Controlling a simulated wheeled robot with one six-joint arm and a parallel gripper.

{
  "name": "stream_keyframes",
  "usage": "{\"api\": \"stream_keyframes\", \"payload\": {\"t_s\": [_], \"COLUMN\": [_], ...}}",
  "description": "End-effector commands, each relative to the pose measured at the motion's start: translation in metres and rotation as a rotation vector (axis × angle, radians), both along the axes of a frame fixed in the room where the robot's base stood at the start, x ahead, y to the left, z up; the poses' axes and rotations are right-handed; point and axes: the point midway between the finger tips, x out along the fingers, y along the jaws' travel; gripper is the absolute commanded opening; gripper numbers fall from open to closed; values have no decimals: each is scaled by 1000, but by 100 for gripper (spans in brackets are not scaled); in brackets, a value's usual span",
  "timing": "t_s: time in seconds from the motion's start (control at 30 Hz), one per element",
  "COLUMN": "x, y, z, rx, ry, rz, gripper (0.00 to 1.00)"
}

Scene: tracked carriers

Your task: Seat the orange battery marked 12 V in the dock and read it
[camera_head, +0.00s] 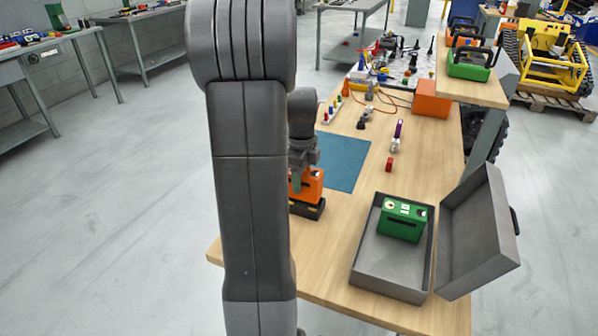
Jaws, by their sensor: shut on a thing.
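An orange battery (313,185) stands upright at the left side of the wooden table, partly hidden behind my arm. A low black base, which looks like the dock (314,209), is directly under it. I cannot tell whether the battery is fully down in it. My gripper (301,171) is above and at the battery, shut on it; its fingers are mostly hidden by my arm. The 12 V marking and any reading are too small or hidden to make out.
A green battery (402,221) stands in an open grey case (362,265), its lid (478,225) to the right. A blue mat (345,160) lies behind the dock. Green (469,68) and other batteries stand on a raised shelf. Small parts lie along the table's middle.

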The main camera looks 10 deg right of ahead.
Motion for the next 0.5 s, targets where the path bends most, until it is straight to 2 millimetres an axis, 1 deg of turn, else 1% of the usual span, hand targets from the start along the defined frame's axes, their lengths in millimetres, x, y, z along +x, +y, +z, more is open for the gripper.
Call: {"api": "stream_keyframes", "payload": {"t_s": [0.23,0.4,0.5], "x": [1,0,0], "y": [0,0,0], "z": [-14,-35,-44], "rx": [-1,-1,-1], "ry": [-3,-1,-2], "rz": [1,1,1], "gripper": [0,0,0]}}
